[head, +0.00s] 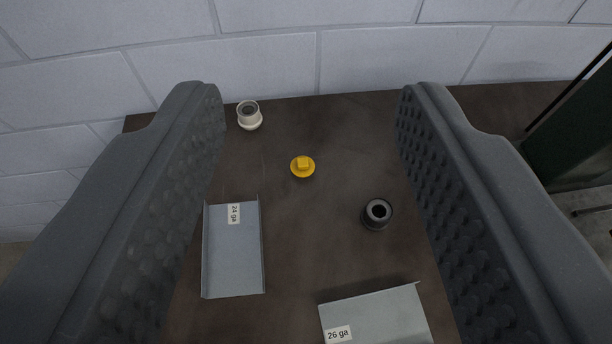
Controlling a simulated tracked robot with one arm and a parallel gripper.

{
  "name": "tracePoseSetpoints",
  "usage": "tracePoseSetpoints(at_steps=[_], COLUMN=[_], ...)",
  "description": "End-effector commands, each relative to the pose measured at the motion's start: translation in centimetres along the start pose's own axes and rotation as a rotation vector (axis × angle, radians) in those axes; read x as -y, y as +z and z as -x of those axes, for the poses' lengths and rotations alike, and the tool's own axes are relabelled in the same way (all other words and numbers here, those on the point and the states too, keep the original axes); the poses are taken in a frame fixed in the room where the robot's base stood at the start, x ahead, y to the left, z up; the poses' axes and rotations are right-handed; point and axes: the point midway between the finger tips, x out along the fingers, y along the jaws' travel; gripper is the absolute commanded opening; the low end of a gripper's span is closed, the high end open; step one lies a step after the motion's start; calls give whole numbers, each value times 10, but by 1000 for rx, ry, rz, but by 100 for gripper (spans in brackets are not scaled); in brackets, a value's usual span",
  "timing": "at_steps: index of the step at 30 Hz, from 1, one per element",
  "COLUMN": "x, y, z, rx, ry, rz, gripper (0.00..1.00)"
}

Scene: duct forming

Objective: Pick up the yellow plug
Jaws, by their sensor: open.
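The yellow plug (302,168) lies on the dark brown table near the middle of the head view. It has a round flange with a squarish knob on top. My gripper (312,100) is open, with one grey studded finger at the left and one at the right of the view. The plug shows between the two fingers and touches neither. Nothing is held.
A white fitting (249,117) stands behind and left of the plug, by the left finger. A black ring-shaped fitting (377,213) is front right. Metal channels marked 24 ga (233,262) and 26 ga (385,318) lie nearer. A block wall (380,55) rises behind the table (300,235).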

Motion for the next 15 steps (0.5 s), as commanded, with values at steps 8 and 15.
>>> tracePoseSetpoints(at_steps=[8,15], x=[-11,-9], y=[146,250], z=[-145,-214], rx=[116,172], ry=[-76,-121], rz=[26,39], gripper=[45,45])
